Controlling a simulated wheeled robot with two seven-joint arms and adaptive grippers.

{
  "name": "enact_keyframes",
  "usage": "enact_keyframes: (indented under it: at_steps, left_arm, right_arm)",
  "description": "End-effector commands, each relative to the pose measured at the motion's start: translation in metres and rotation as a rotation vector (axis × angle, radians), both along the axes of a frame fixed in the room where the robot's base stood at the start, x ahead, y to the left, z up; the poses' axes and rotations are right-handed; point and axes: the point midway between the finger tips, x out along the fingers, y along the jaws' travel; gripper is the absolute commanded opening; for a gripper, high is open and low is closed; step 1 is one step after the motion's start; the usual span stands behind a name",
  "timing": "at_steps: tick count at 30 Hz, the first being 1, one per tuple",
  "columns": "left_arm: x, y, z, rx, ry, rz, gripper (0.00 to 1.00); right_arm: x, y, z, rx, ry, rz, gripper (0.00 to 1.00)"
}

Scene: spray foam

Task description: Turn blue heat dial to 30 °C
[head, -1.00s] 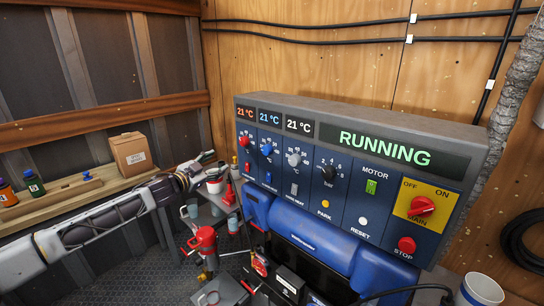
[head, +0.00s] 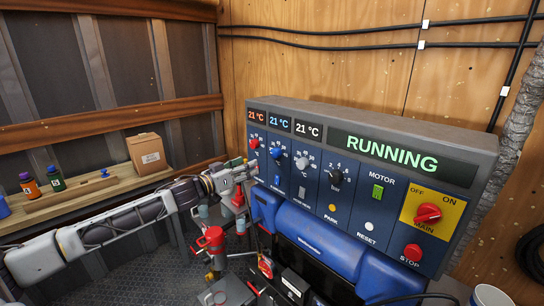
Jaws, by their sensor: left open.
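The blue heat dial (head: 275,153) is on the control panel (head: 345,215), second from the left, below a blue display (head: 279,122) that reads 21 °C. A red dial (head: 254,143) is to its left and a grey dial (head: 302,163) to its right. My left gripper (head: 250,170) is at the panel's lower left edge, just left of and below the blue dial. It looks apart from the dial. It is open, and its fingertips are small in view. My right gripper is not in view.
The panel also has a black dial (head: 336,177), a red main switch (head: 428,213) and a red stop button (head: 413,252). Blue machine housing (head: 315,240) sits below it. A red tool (head: 212,240) stands below my left arm. A cardboard box (head: 146,153) is on the shelf at left.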

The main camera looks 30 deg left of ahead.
Motion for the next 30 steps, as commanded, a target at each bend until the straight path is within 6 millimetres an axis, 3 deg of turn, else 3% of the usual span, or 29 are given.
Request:
enact_keyframes:
  at_steps: [30]
  left_arm:
    - [0.0079, -0.0013, 0.0005, -0.018, 0.003, 0.001, 0.57]
  right_arm:
    - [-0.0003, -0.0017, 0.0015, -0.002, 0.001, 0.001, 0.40]
